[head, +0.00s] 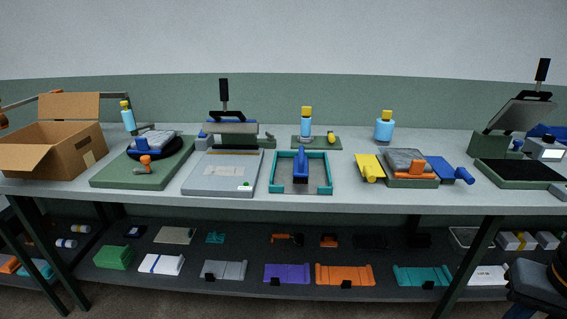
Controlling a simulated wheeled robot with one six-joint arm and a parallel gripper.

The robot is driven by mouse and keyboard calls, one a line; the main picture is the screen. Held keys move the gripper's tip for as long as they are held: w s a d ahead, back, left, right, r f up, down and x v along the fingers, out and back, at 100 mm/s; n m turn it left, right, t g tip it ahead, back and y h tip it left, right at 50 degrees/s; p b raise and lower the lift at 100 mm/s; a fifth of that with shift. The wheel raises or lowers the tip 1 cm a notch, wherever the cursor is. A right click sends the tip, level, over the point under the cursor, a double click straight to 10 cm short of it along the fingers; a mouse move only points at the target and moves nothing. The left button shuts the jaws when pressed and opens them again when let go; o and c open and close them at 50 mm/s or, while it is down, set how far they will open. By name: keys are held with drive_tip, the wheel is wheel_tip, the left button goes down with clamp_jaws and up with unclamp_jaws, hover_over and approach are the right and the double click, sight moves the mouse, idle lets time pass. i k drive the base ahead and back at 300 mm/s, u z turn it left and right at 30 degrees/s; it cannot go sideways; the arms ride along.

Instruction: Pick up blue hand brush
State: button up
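A blue object with a raised handle (300,164), which looks like the blue hand brush, stands inside a teal open frame (331,172) near the table's front edge, at the middle of the head view. Its handle points up and toward the front. The bristles cannot be made out. My gripper is not in view, and nothing is seen touching the brush.
A grey slab (222,183) lies left of the teal frame, below a heat press (232,127). Right of it are a yellow piece (369,168), folded grey cloth (405,160) and a blue roller-like piece (464,175). Bottles (385,129) stand behind. A cardboard box (75,140) is far left.

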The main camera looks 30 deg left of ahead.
sight(300, 164)
drive_tip(key=u, duration=0.65)
drive_tip(key=i, duration=0.65)
drive_tip(key=u, duration=0.7)
